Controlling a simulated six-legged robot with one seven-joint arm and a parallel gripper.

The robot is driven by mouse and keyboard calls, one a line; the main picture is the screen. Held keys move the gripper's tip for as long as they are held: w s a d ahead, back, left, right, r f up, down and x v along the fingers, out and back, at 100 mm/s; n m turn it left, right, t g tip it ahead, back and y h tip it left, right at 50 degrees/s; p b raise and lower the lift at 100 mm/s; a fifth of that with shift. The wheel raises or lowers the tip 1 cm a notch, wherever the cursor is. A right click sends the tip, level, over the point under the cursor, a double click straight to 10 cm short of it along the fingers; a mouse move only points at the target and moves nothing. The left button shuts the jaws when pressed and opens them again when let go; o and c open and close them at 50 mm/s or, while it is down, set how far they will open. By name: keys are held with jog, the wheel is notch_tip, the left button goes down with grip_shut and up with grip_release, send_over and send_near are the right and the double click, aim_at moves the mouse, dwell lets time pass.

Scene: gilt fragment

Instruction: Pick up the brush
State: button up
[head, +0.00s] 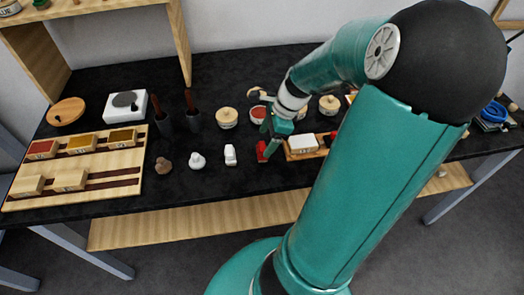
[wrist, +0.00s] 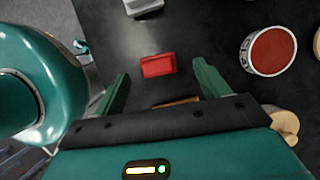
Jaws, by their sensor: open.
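My gripper (head: 269,144) is over the middle of the black table, pointing down. In the wrist view its two green fingers (wrist: 161,72) are apart with nothing between them. A small red block (wrist: 158,65) lies just beyond the fingertips; it also shows beside the gripper in the head view (head: 262,147). I cannot tell for sure which thing is the brush. Two upright tools with brown handles and dark lower parts, one at left (head: 160,116) and one at right (head: 191,108), may be brushes; they stand left of my gripper, apart from it.
A round tin with a red top (wrist: 269,51) is right of the fingers. A white block (head: 230,155), a white piece (head: 197,161) and a brown lump (head: 164,165) stand left of my gripper. A wooden tray (head: 120,163) with boxes is far left. My arm hides the table's right part.

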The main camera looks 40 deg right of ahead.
aim_at(264, 146)
jog(key=x, duration=0.4)
jog(key=shift+s+a+f, duration=0.15)
jog(key=shift+a+f, duration=0.05)
jog(key=shift+f, duration=0.2)
jog(key=c, duration=1.1)
